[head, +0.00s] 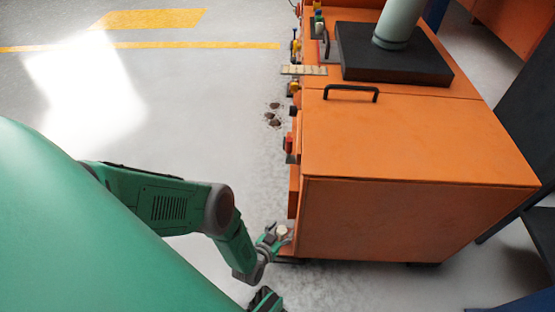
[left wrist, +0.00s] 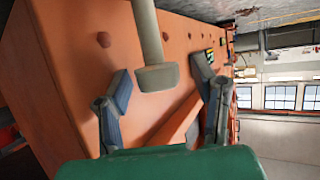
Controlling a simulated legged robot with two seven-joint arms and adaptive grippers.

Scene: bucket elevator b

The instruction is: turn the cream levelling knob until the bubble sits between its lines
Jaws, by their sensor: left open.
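The cream levelling knob (left wrist: 157,77) is a pale block on a thick stem, in the middle of the left wrist view. My left gripper (left wrist: 163,80) is open, with one finger on each side of the knob and visible gaps between. In the head view my left gripper (head: 277,238) is low at the near left corner of the orange machine (head: 410,145), where a small pale spot, likely the knob (head: 282,231), shows. A small yellow-green patch (left wrist: 209,55) shows behind the right finger; I cannot tell whether it is the bubble level. No bubble or lines can be made out.
The machine's left side carries a red switch (head: 289,143) and several other small fittings. A black handle (head: 350,91) and a dark plate (head: 392,55) are on top. Dark crumbs (head: 272,116) lie on the floor. The grey floor left of the machine is otherwise clear.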

